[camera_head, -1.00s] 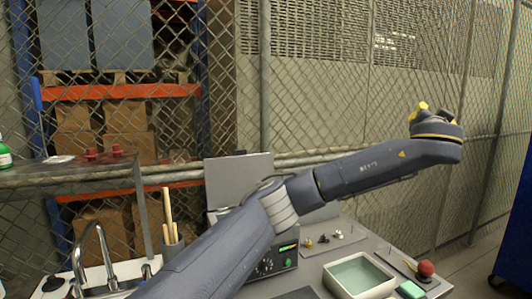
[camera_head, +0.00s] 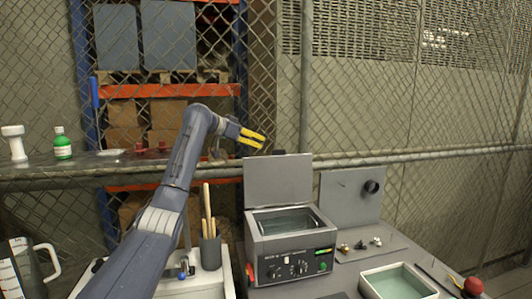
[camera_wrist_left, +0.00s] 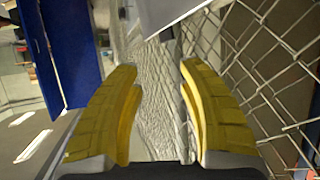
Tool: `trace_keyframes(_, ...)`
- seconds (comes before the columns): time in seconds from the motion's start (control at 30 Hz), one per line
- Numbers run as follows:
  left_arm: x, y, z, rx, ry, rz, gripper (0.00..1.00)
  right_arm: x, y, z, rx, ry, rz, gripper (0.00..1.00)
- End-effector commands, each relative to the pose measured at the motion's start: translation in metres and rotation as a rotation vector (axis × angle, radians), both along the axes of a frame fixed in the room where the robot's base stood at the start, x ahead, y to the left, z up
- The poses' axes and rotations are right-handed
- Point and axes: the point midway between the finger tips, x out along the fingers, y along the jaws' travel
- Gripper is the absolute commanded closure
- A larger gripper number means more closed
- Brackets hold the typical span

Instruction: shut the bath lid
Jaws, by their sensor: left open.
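The bath (camera_head: 290,248) is a grey box with a dark control panel, standing on the bench in the middle of the head view. Its lid (camera_head: 278,180) is a flat grey plate standing upright at the back of the bath, so the basin (camera_head: 287,221) is open. My left gripper (camera_head: 262,140) is open and empty, with yellow fingers. In the head view it appears above and left of the lid's top edge. The left wrist view shows its two yellow fingers (camera_wrist_left: 158,75) apart with nothing between them. My right gripper is not in view.
A pot with wooden sticks (camera_head: 210,250) stands left of the bath. A tray of pale green liquid (camera_head: 428,292), small metal parts (camera_head: 360,245) and a red ball (camera_head: 473,286) are to the right. A wire fence (camera_head: 430,110) stands behind the bench.

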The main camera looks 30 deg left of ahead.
Motion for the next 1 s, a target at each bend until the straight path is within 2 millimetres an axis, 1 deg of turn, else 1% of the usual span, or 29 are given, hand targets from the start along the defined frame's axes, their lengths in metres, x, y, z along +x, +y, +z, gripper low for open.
trace_keyframes(0.03,-0.005,0.008,0.000,-0.011,-0.009,-0.010,0.60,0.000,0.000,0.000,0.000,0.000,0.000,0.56)
trace_keyframes(0.1,-0.010,0.014,0.001,-0.020,-0.020,-0.022,0.60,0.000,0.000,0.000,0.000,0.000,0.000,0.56)
trace_keyframes(0.17,-0.011,0.017,0.001,-0.024,-0.025,-0.028,0.60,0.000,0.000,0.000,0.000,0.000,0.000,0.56)
trace_keyframes(0.27,-0.007,0.016,-0.001,-0.028,-0.028,-0.032,0.60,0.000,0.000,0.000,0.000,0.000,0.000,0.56)
trace_keyframes(0.47,0.017,0.006,-0.011,-0.028,-0.026,-0.032,0.60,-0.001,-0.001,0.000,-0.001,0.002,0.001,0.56)
trace_keyframes(0.8,0.070,-0.015,-0.034,-0.029,-0.026,-0.031,0.60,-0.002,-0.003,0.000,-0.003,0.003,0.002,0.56)
trace_keyframes(1.0,0.093,-0.024,-0.044,-0.029,-0.026,-0.030,0.60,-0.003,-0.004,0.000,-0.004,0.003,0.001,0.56)
